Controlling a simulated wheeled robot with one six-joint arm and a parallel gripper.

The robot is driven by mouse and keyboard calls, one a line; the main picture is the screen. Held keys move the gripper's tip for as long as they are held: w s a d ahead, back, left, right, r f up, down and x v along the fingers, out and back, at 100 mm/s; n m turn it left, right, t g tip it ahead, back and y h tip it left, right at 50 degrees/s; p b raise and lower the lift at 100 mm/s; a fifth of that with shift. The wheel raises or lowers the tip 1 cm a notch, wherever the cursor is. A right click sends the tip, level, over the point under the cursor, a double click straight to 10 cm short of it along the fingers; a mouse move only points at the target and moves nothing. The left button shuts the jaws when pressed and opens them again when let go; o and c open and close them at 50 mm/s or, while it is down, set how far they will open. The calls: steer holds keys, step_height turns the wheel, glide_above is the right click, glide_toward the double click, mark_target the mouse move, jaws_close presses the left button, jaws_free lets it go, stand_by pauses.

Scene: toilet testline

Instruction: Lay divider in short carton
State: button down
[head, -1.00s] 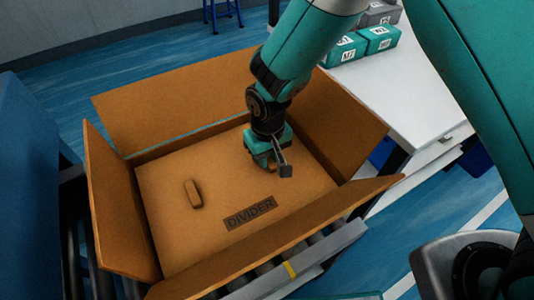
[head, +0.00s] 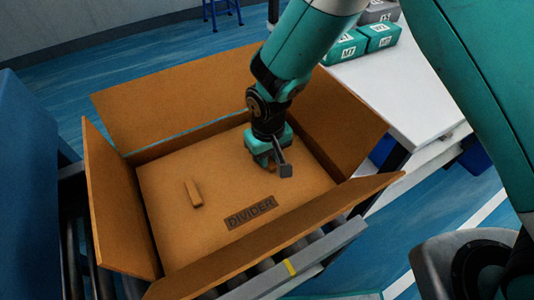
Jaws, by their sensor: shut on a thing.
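The divider (head: 215,205) is a flat brown cardboard sheet with a dark "DIVIDER" label near its front edge. It lies level inside the open short carton (head: 180,115), whose flaps stand outward. A gap shows along the divider's far edge; how deep it sits is hard to tell. A small raised brown tab (head: 194,193) stands on its left part. My gripper (head: 271,166) points down at the divider's right part and is shut on what looks like a second tab, mostly hidden by the gripper.
The carton stands on a roller conveyor (head: 262,268) with a grey rail in front. To the right is a white table (head: 400,95) with teal boxes (head: 380,37) and a grey box at the back. A blue panel (head: 30,150) is at the left.

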steer(key=c, duration=0.9)
jaws_free()
step_height(320, 180, up, 18)
steer(key=s+d+r+n+y+p, duration=0.1)
steer(key=s+d+r+y+p, duration=0.1)
steer(key=s+d+r+p, duration=0.2)
steer(key=s+d+r+y+p, duration=0.2)
steer(key=s+d+r+p, duration=0.2)
steer(key=s+d+r, duration=0.4)
steer(key=s+r, duration=0.5)
steer(key=shift+r+n, duration=0.15)
steer(key=shift+n, duration=0.25)
